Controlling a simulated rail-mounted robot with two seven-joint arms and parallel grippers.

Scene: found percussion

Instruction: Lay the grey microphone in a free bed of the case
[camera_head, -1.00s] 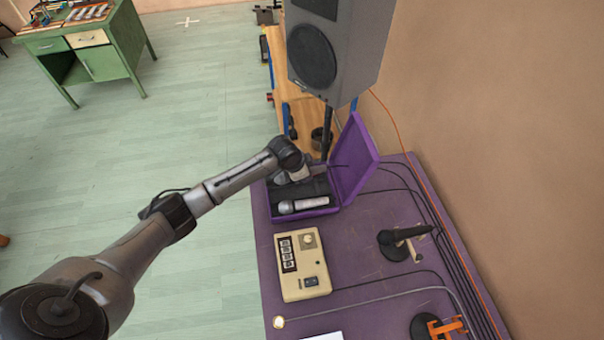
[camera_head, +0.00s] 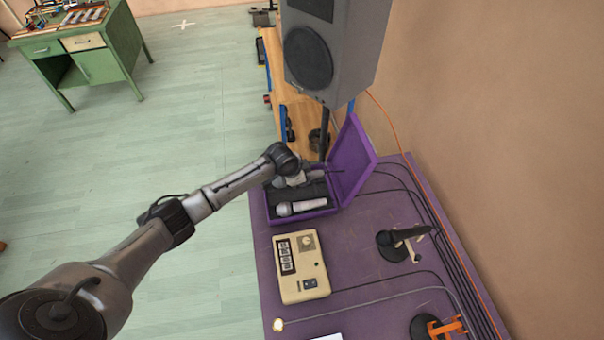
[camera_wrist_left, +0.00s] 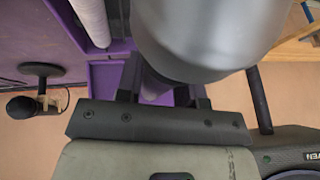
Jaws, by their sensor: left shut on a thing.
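The purple case (camera_head: 306,216) stands open at the far end of the purple table, its lid (camera_head: 355,165) raised on the right. A silver microphone (camera_head: 301,206) lies in its front bed; a pale cylinder, probably this microphone, shows in the wrist view (camera_wrist_left: 92,18). My left gripper (camera_head: 303,179) is over the case's rear part, its fingers largely hidden by the wrist. In the wrist view it (camera_wrist_left: 160,90) is shut on a large, smooth grey body (camera_wrist_left: 205,35), which I take as the grey microphone. Whether this touches the bed is hidden. My right gripper is out of view.
A beige box with a knob (camera_head: 300,267) sits nearer on the table. A black stand (camera_head: 400,243) and an orange clamp (camera_head: 445,327) are to the right, with cables along the wall side. A large speaker (camera_head: 335,50) stands beyond the case.

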